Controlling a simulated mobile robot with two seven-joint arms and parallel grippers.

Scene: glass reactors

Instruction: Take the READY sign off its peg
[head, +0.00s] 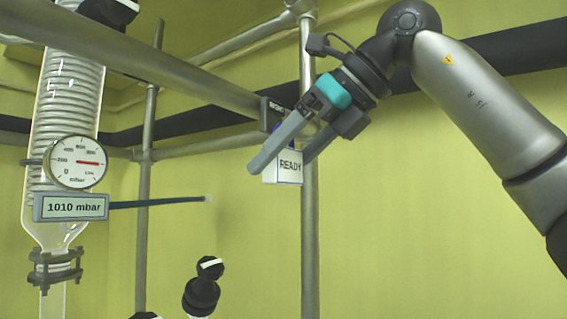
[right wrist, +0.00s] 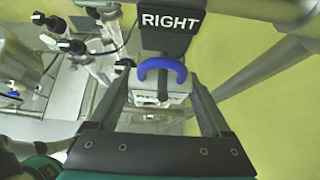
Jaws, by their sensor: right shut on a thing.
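The white READY sign (head: 284,168) hangs upright by the upright metal pole in the head view. My right gripper (head: 281,163) has one finger on either side of it and is shut on it. In the right wrist view the sign's white body (right wrist: 158,96) and its blue loop handle (right wrist: 162,65) lie between the two fingers. A dark bracket marked RIGHT (right wrist: 170,22) is directly beyond the loop; its dark plate (head: 271,114) also shows in the head view. My left gripper is not in view.
Metal pipes form a frame; a thick horizontal pipe (head: 180,61) runs to the bracket and an upright pole (head: 310,240) stands behind the sign. A glass coil column (head: 68,110) with a gauge (head: 77,162) and a 1010 mbar display (head: 71,207) stands left. Space at lower right is clear.

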